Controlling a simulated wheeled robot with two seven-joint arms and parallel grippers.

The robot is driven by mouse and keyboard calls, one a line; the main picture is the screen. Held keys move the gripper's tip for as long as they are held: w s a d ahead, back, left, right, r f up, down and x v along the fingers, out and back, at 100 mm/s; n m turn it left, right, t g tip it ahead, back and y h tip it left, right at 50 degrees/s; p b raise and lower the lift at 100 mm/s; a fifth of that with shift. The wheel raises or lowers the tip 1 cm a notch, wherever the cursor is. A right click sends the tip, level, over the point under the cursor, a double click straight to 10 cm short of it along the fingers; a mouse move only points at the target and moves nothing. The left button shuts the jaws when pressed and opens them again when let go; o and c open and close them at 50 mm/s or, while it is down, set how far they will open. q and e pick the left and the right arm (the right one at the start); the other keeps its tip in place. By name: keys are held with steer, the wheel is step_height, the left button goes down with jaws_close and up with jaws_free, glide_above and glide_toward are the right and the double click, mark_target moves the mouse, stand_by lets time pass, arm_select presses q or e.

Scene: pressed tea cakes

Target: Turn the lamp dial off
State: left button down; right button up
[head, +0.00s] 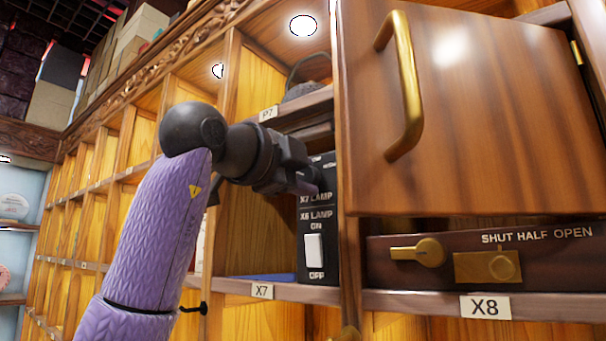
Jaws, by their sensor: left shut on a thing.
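A black lamp panel (304,274) stands in the compartment above the X7 label. My left gripper (312,182) reaches in from the left and is shut on the lamp dial at the panel's upper part. The jaws hide the dial, so its pointing direction cannot be told. My right gripper is not in view.
A wooden door (470,120) with a brass handle (408,85) is right of the panel. Below it, a strip marked "SHUT HALF OPEN" carries a brass latch (418,252) and slider (487,266). A blue flat thing (262,277) lies on the X7 shelf. Wooden dividers flank the arm.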

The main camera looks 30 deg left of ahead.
arm_select(q)
steer(key=shift+c, duration=1.3)
jaws_free()
steer(key=shift+s+a+f, duration=0.1)
steer(key=shift+s, duration=0.2)
steer(key=s+b, duration=0.3)
steer(key=s, duration=0.6)
steer(key=shift+s+a, duration=0.15)
steer(key=shift+a, duration=0.2)
